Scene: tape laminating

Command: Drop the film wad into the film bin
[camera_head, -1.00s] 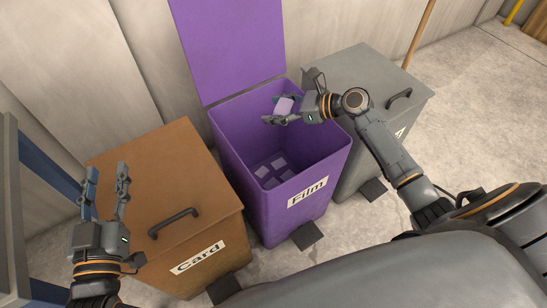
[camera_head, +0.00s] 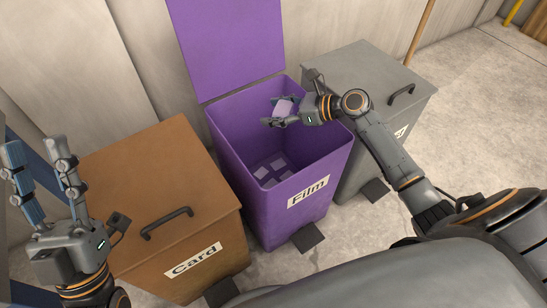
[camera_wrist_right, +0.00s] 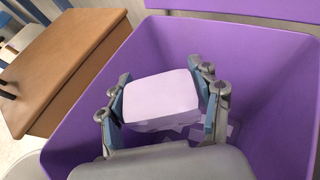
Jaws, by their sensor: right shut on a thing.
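The purple film bin (camera_head: 228,160), labelled "Film", stands in the middle with its lid (camera_head: 225,45) up. A pale lilac film wad (camera_head: 284,106) is between the fingers of my right gripper (camera_head: 283,108), over the bin's opening. In the right wrist view the wad (camera_wrist_right: 160,97) is a rounded block held between both blue finger pads, with the purple walls around it. Several pale pieces (camera_head: 272,168) lie on the bin's floor. My left gripper (camera_head: 38,143) is open and empty, to the left of the card bin.
A brown bin (camera_head: 120,215) labelled "Card" stands left of the film bin, its lid shut with a dark handle. A grey lidded bin (camera_head: 352,75) stands to the right, partly behind my right arm. The concrete floor at right (camera_head: 480,110) is clear.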

